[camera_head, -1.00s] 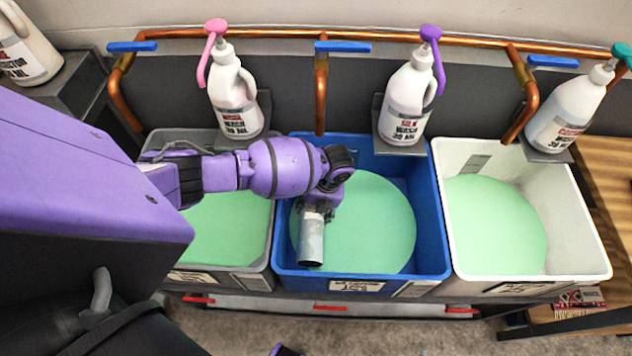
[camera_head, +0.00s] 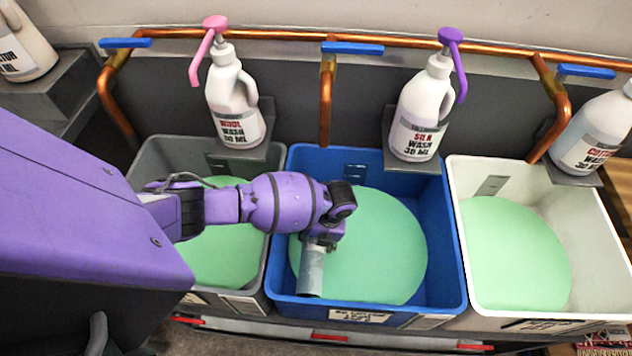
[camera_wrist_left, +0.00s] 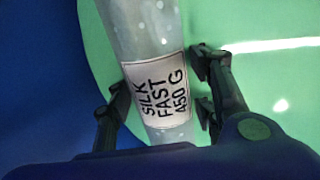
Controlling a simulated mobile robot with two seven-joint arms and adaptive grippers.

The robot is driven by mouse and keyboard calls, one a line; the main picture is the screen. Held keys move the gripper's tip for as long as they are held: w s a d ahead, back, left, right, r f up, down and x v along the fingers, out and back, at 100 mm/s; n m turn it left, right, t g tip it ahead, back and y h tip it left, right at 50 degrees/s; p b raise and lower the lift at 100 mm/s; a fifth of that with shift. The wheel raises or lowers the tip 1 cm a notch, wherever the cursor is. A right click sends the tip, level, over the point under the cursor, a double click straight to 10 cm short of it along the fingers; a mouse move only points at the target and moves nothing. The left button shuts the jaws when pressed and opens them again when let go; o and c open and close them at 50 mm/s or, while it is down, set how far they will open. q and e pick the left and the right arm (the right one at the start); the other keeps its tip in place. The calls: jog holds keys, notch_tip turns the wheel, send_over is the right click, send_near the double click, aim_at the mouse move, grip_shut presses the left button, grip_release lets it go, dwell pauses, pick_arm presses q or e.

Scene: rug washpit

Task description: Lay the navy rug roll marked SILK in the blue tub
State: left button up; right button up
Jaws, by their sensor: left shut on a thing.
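The rug roll (camera_head: 311,272) looks pale grey rather than navy; its label reads "SILK FAST 450 G" in the left wrist view (camera_wrist_left: 148,35). My left gripper (camera_head: 321,243) is shut on the roll, with one finger on each side of it near the label in the wrist view. The blue tub (camera_head: 455,265) stands in the middle and holds green liquid (camera_head: 385,245). The roll is over the left front part of the tub, its lower end near the front rim. I cannot tell whether it touches the liquid. My right gripper is not in view.
A grey tub (camera_head: 262,275) stands left and a white tub (camera_head: 612,255) right, both with green liquid. Pump bottles marked WOOL (camera_head: 235,108) and SILK (camera_head: 420,112) stand behind, with another bottle (camera_head: 592,130) at right. Copper pipes (camera_head: 328,95) with blue handles run along the wall.

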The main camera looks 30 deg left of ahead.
pick_arm(q)
jog(key=shift+f, duration=0.15)
dwell(0.4)
jog(key=o, duration=1.6)
jog(key=shift+o, duration=0.2)
jog(key=v, duration=1.2)
